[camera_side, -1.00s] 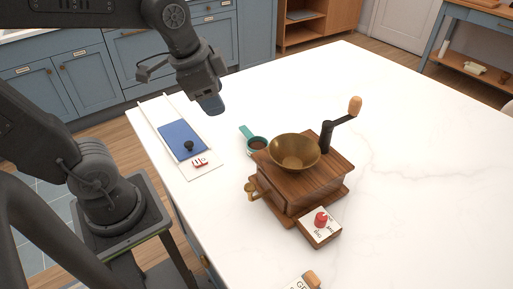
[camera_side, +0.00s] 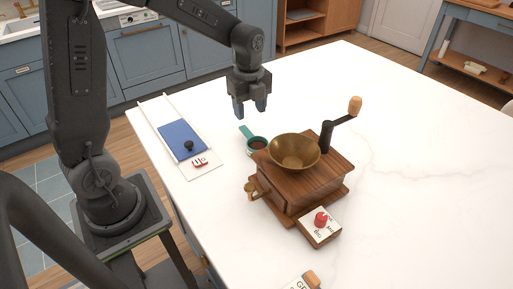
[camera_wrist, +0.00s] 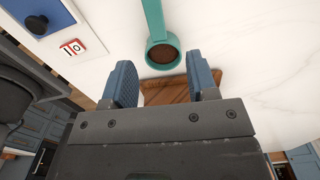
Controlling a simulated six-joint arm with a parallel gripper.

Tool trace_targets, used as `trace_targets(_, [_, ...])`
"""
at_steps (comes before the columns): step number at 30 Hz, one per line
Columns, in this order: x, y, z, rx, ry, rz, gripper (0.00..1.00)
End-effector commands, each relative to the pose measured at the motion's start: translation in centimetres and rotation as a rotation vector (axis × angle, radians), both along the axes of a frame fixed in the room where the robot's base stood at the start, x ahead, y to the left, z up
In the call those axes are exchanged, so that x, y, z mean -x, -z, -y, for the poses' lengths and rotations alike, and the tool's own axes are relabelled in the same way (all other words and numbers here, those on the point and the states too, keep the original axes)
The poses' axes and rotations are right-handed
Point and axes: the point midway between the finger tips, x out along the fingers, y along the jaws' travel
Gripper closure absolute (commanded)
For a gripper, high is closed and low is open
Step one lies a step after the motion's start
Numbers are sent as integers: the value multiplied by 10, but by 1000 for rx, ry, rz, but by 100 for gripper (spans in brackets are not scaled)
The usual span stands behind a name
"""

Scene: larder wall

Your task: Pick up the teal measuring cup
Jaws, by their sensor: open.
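The teal measuring cup (camera_side: 256,144) lies on the white table, with dark brown contents in its bowl. Its handle (camera_side: 244,131) points to the back left, away from the wooden grinder. My gripper (camera_side: 250,112) is open and empty, pointing down above the table near the cup's handle. In the wrist view the cup (camera_wrist: 163,53) shows just beyond and between the blue fingertips (camera_wrist: 162,76), its handle running to the top edge. The fingers appear apart from the cup.
A wooden grinder (camera_side: 299,184) with a brass bowl (camera_side: 294,151) and crank stands right beside the cup. A white board with a blue slider (camera_side: 182,139) lies to the left. A small box with a red knob (camera_side: 320,220) is in front. The table's right side is clear.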

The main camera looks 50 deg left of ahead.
Motion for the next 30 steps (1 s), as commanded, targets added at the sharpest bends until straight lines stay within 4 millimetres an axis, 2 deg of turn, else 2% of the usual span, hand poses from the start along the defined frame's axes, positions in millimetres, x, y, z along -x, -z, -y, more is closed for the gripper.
trace_targets(3, [1, 21, 0, 1, -1, -4, 47])
trace_targets(11, [1, 40, 0, 0, -2, -1, 47])
trace_targets(21, [4, 84, 0, 0, -2, -1, 47])
trace_targets(30, [4, 88, 0, -1, -2, 2, 48])
